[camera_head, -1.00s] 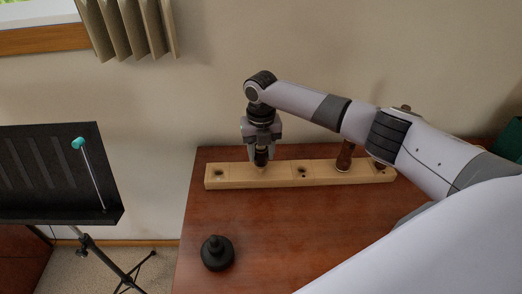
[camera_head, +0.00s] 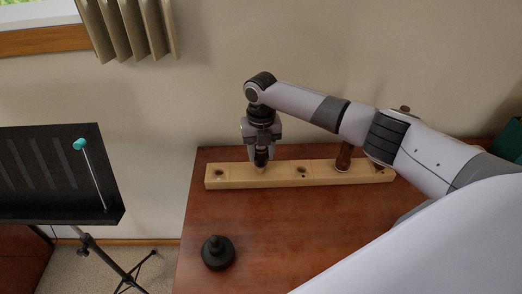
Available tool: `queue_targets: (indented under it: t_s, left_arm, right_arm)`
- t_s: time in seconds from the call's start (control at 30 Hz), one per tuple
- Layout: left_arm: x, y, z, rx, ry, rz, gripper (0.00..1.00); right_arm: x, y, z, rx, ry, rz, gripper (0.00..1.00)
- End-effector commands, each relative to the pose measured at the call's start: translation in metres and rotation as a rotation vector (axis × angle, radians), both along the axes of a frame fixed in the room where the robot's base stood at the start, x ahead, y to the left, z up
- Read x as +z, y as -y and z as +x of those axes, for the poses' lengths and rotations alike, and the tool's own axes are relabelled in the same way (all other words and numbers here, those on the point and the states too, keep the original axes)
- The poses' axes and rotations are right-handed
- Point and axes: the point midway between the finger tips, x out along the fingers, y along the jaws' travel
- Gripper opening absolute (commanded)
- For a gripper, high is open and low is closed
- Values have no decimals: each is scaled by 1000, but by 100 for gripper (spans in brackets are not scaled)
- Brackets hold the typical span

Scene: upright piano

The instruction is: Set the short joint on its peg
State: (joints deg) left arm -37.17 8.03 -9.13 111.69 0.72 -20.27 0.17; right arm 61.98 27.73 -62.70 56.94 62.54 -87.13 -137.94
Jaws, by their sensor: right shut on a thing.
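A long pale wooden block (camera_head: 235,184) with dark round spots along its top lies near the back edge of the red-brown table. My right gripper (camera_head: 261,152) points down over the block, left of its middle. It is shut on a short dark joint (camera_head: 261,155), whose lower end is at or just above the block's top; I cannot tell whether it touches. The gripper hides much of the joint, and any peg beneath it is hidden. A brown wooden piece (camera_head: 344,157) stands upright on the block further right. My left gripper is not in view.
A black round knobbed object (camera_head: 217,252) stands at the table's front left. The red-brown table top (camera_head: 275,225) is clear between it and the block. A black music stand (camera_head: 50,175) with a teal-headed stick (camera_head: 90,165) is to the left.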

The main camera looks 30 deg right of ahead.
Motion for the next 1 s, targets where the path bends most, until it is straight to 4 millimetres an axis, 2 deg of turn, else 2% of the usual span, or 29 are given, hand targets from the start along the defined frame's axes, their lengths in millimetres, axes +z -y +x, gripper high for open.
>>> queue_targets:
  t_s: [0.47,1.0]
  left_arm:
    - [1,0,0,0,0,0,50]
    - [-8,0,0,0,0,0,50]
  right_arm:
    - [-2,0,0,0,0,0,13]
    - [-15,0,0,0,0,0,13]
